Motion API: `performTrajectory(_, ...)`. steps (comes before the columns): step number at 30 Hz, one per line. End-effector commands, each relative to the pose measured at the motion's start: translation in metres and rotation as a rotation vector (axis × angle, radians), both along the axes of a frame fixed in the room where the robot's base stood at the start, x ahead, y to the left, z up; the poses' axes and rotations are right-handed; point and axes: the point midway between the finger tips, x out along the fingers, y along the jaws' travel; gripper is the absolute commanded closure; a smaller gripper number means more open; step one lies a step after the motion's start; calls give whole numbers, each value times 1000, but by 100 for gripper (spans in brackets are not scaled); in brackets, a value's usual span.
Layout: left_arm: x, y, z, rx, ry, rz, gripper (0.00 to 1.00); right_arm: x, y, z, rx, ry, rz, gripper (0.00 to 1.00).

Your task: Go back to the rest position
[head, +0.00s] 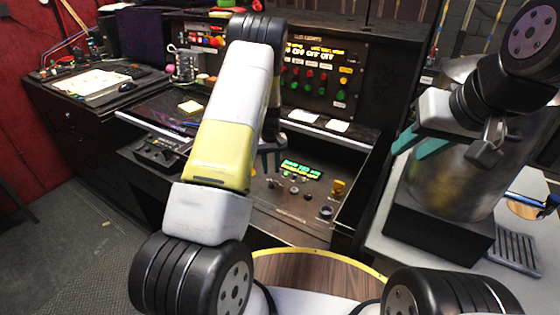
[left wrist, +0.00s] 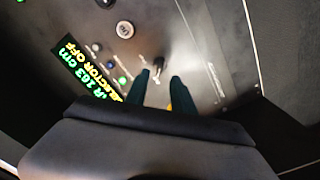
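My left gripper (head: 270,165) is partly hidden behind my left forearm in the head view. It hangs over the slanted metal control panel (head: 285,205), which has a green-lit display (head: 300,169) and several knobs. In the left wrist view, its two dark teal fingers (left wrist: 160,85) stand apart with a gap between them. A black knob or lever (left wrist: 158,64) on the panel shows just beyond the fingertips; I cannot tell whether they touch it. My right gripper (head: 418,145) is at the right with its teal fingers apart, in front of a large metal cylinder (head: 450,185).
An upright cue light panel (head: 318,75) with red, green and yellow buttons stands behind the left arm. A desk with papers (head: 95,82) is at the left. A round wooden top with a yellow rim (head: 310,275) is near my base. Grey floor (head: 70,235) is clear at the lower left.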

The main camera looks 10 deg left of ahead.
Motion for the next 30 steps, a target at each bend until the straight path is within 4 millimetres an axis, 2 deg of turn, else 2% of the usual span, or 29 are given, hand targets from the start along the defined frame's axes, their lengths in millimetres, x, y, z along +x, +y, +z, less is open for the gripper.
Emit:
performTrajectory(4, 0, 0, 15, 0, 0, -1, 70, 0, 0, 0, 0, 0, 0, 68)
performTrajectory(14, 0, 0, 18, 0, 1, -1, 70, 0, 0, 0, 0, 0, 0, 68)
performTrajectory(17, -1, -1, 25, -4, -5, -2, 70, 0, 0, 0, 0, 0, 0, 68)
performTrajectory(20, -3, -2, 50, -22, -28, -8, 70, 0, 0, 0, 0, 0, 0, 68)
performTrajectory(23, -13, -7, 95, -54, -67, -27, 70, 0, 0, 0, 0, 0, 0, 68)
performTrajectory(26, -31, -12, 147, -90, -115, -56, 70, 0, 0, 0, 0, 0, 0, 68)
performTrajectory(30, -65, -20, 212, -129, -183, -110, 70, 0, 0, 0, 0, 0, 0, 68)
